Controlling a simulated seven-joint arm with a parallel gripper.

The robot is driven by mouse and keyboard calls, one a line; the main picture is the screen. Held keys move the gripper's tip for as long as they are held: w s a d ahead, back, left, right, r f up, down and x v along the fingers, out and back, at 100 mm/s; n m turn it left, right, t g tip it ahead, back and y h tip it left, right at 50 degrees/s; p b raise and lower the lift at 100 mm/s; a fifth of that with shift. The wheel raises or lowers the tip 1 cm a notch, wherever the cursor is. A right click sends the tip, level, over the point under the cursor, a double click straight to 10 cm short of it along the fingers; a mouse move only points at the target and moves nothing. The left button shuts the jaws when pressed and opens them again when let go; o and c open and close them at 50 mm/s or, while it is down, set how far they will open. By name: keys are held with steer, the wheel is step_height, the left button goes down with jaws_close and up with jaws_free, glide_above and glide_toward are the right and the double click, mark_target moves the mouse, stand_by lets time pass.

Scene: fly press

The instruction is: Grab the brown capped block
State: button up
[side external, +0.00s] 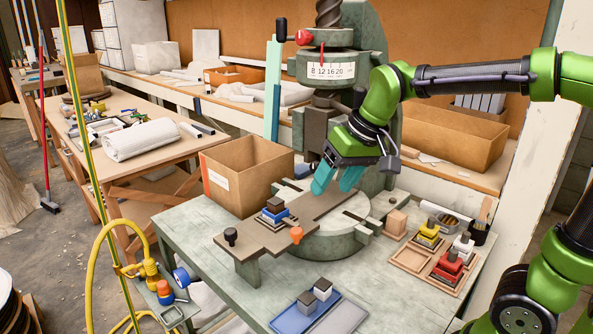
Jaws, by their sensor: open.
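A block with a dark brown cap (275,204) sits on a blue and white base on the brown plate (258,236) of the press, toward the plate's left part. My gripper (334,186) has teal fingers and is open and empty. It hangs above the plate's right part, in front of the press column, to the right of the brown capped block and apart from it. Another block with a dark brownish cap (306,301) stands in the blue tray (285,323) at the front of the table.
A cardboard box (245,170) stands behind the plate. An orange knob (296,234) and a black knob (230,236) rise from the plate's front. A wooden tray (408,260) with yellow, red and white pieces lies at right. The press ram (329,67) is overhead.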

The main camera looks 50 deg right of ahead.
mark_target(275, 201)
steer(key=w+d+r+n+g+h, duration=0.2)
steer(key=w+g, duration=0.2)
steer(key=w, duration=1.3)
steer(key=shift+a+r+n, duration=0.6)
steer(key=shift+a+r, duration=0.3)
steer(key=shift+r, duration=0.75)
steer(key=shift+g+y, duration=0.3)
step_height(275, 201, down, 16)
steer(key=shift+f, duration=0.15)
jaws_close()
